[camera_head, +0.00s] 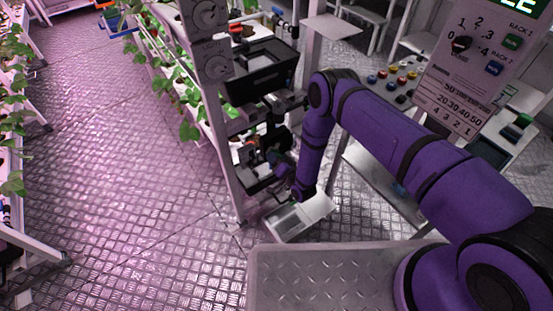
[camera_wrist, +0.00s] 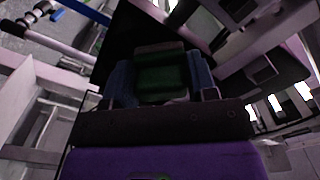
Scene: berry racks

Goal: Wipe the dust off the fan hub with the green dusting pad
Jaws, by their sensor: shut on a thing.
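The green dusting pad (camera_wrist: 162,78) is held between the two blue fingers of my gripper (camera_wrist: 160,70) in the wrist view. The gripper is shut on it. A dark surface (camera_wrist: 122,42) lies behind the pad; I cannot tell whether they touch. In the head view my gripper (camera_head: 277,158) is low at the rack's end, among dark parts, and the pad cannot be made out there. I cannot make out the fan hub or any dust on it in either view; it may be hidden by the pad or lost in the dark.
A white rack post (camera_head: 222,130) stands just left of my gripper. A black tray (camera_head: 262,82) sits above it, and a pale open box (camera_head: 287,222) is on the floor below. A control panel (camera_head: 478,70) is at right. The metal floor at left is clear.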

